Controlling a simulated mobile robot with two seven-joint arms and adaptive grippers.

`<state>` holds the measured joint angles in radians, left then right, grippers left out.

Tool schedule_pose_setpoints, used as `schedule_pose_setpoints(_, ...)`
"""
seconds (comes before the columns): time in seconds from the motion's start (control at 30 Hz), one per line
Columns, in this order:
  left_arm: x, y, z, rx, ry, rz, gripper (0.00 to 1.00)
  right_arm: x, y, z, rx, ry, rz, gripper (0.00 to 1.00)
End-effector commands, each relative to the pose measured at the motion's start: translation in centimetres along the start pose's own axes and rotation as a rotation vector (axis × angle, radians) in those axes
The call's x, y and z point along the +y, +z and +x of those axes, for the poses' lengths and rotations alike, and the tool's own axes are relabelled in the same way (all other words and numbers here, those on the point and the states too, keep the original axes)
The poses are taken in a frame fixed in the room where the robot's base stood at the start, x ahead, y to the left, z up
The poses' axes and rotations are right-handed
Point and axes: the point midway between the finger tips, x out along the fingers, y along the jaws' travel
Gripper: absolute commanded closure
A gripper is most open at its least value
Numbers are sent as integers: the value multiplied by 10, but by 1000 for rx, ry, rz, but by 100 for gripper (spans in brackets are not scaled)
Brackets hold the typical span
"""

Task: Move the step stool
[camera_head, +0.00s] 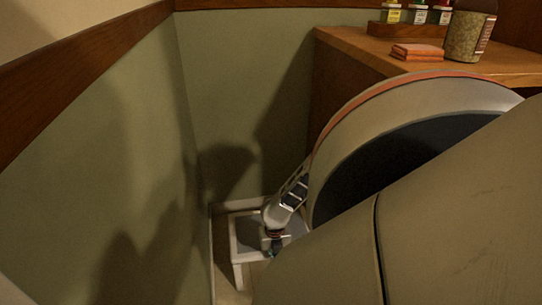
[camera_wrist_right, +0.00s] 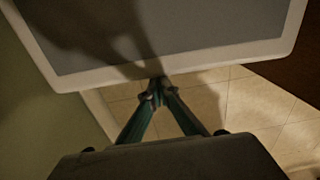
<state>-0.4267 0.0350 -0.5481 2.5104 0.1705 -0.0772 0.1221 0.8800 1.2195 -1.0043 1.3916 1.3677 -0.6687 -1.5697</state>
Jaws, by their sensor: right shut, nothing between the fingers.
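The step stool (camera_head: 247,226) has a grey top with a white frame and stands on the floor in the corner by the green wall. In the right wrist view its grey top and white rim (camera_wrist_right: 210,52) fill the upper part. My right gripper (camera_wrist_right: 158,88) is shut and empty, its fingertips together at the stool's near rim; I cannot tell whether they touch it. In the head view the right gripper (camera_head: 276,243) is small, over the stool's near right part. My arm hides the stool's right side. My left gripper is not in view.
A wooden counter (camera_head: 350,42) at the back right bears an orange folded cloth (camera_head: 417,51), a patterned jar (camera_head: 467,36) and a rack of small bottles (camera_head: 416,15). The green wall (camera_head: 90,170) stands close on the left. Tiled floor (camera_wrist_right: 245,105) shows below the stool.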

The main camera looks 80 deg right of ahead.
Motion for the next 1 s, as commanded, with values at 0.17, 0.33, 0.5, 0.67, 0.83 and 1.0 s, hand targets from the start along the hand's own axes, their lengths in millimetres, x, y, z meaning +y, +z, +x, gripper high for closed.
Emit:
schedule_pose_setpoints(0.17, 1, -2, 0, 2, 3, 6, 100, 4, 44, -3, -9, 7, 8, 100)
schedule_pose_setpoints(0.33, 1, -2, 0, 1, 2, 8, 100, 4, 76, -2, -8, 7, 7, 100)
schedule_pose_setpoints(0.5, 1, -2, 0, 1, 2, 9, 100, 6, 103, -3, -10, 9, 5, 100)
schedule_pose_setpoints(0.67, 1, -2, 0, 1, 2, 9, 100, 3, 115, -3, -5, 7, 4, 100)
schedule_pose_setpoints(0.83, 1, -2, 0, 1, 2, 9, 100, 2, 119, -3, -2, 6, 2, 100)
schedule_pose_setpoints(1.0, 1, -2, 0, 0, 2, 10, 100, 2, 119, -3, -3, 6, 1, 100)
